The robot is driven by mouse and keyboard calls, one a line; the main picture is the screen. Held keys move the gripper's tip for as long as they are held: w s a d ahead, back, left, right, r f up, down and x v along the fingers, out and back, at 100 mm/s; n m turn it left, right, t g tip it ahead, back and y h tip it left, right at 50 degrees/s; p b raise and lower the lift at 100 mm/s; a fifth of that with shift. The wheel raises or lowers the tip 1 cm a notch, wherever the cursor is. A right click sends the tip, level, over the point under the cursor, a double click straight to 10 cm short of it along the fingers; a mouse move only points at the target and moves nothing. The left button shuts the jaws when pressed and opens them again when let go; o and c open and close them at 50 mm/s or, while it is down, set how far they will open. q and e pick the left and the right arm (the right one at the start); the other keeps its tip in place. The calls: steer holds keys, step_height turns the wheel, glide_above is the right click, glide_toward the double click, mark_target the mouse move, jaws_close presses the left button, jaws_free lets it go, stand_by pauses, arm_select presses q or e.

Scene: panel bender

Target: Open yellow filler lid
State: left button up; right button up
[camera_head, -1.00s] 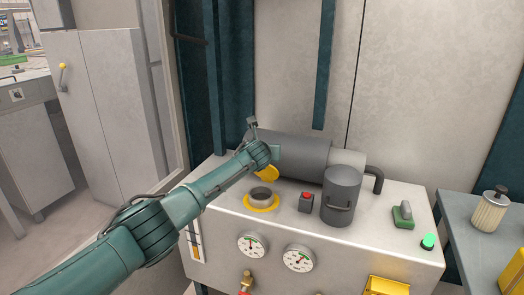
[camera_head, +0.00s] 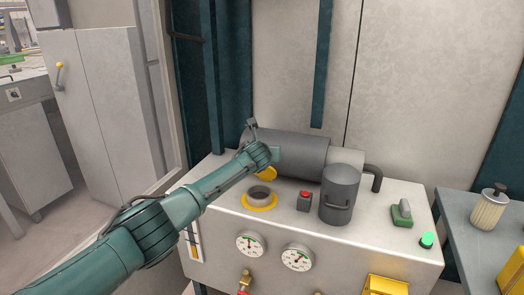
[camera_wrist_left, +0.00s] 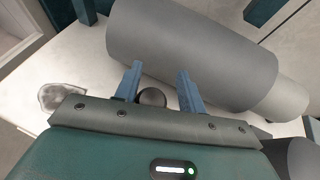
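The yellow filler lid (camera_head: 266,173) stands raised, tilted up behind the open filler neck (camera_head: 260,193), which has a yellow ring around its foot on top of the grey unit. My left arm's end is just above and behind the lid in the head view and hides part of it. The left gripper (camera_wrist_left: 160,72) shows in the wrist view with its two blue fingers apart. A small dark round thing (camera_wrist_left: 152,97) shows between the fingers; I cannot tell whether they touch it. The yellow of the lid does not show in the wrist view. My right gripper is not in view.
A large grey cylinder (camera_head: 300,153) lies just behind the lid, close to my left gripper. A red button box (camera_head: 305,201) and an upright dark canister (camera_head: 339,195) stand right of the neck. Gauges (camera_head: 250,244) are on the front face. A side table (camera_head: 462,220) is at right.

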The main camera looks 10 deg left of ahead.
arm_select(q)
steer(key=shift+o, duration=0.5)
steer(key=shift+a+r, duration=0.1)
steer(key=shift+r, duration=0.1)
steer(key=shift+s, duration=0.1)
steer(key=s+r+p, duration=0.1)
steer(key=r+p, duration=0.1)
steer(key=p, duration=0.1)
steer(key=shift+s+d+r, duration=0.15)
steer(key=shift+s+d, duration=0.05)
steer(key=shift+s, duration=0.1)
steer(key=s+d+r, duration=0.2)
steer(key=s+r, duration=0.5)
steer(key=r, duration=0.2)
steer(key=shift+s+r, duration=0.25)
stand_by(0.4)
